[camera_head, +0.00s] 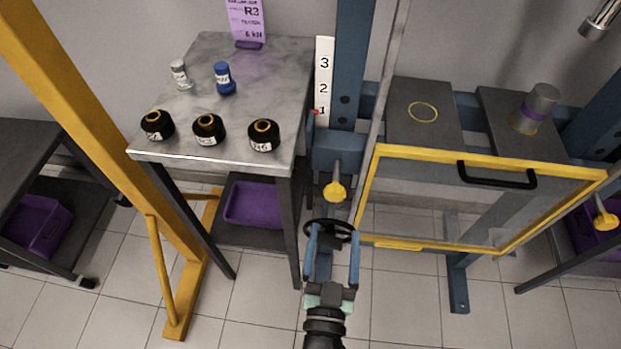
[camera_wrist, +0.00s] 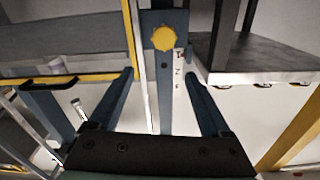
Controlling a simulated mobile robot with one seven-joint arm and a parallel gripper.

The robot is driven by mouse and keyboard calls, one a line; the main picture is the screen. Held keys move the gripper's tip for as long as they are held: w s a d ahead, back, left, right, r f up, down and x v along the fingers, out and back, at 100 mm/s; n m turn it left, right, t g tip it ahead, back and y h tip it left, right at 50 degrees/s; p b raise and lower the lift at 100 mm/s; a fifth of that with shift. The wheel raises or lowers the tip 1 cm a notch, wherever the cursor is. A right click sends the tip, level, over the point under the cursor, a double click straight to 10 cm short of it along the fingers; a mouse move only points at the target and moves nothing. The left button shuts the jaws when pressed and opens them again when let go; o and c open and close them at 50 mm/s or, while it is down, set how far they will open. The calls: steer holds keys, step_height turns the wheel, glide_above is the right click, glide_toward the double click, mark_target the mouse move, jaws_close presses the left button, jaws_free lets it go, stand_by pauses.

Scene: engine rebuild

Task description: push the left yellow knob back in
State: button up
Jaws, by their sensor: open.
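The left yellow knob (camera_head: 336,190) sits on a short grey stem at the blue post, by the left edge of the yellow-framed clear guard (camera_head: 480,200). It also shows in the wrist view (camera_wrist: 164,38), at top centre, beyond the fingertips. My gripper (camera_head: 332,232) is below the knob in the head view, with its two blue fingers spread. In the wrist view my gripper (camera_wrist: 160,75) is open and empty, the knob roughly centred between its finger lines and apart from them. A second yellow knob (camera_head: 605,221) is at the far right.
A black handwheel (camera_head: 328,231) shows by my fingertips; its depth is unclear. A grey table (camera_head: 215,55) with several black-and-yellow parts stands left. A yellow frame (camera_head: 95,120) stands farther left. The guard has a black handle (camera_head: 497,180).

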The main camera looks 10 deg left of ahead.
mark_target(334, 198)
steer(key=w, duration=0.3)
steer(key=w+f, duration=0.1)
steer(key=w, duration=0.3)
steer(key=w+f+b, duration=0.1)
steer(key=w, duration=0.3)
steer(key=shift+w+a+f, duration=0.1)
steer(key=shift+a+f, duration=0.15)
steer(key=shift+a, duration=0.15)
jaws_close()
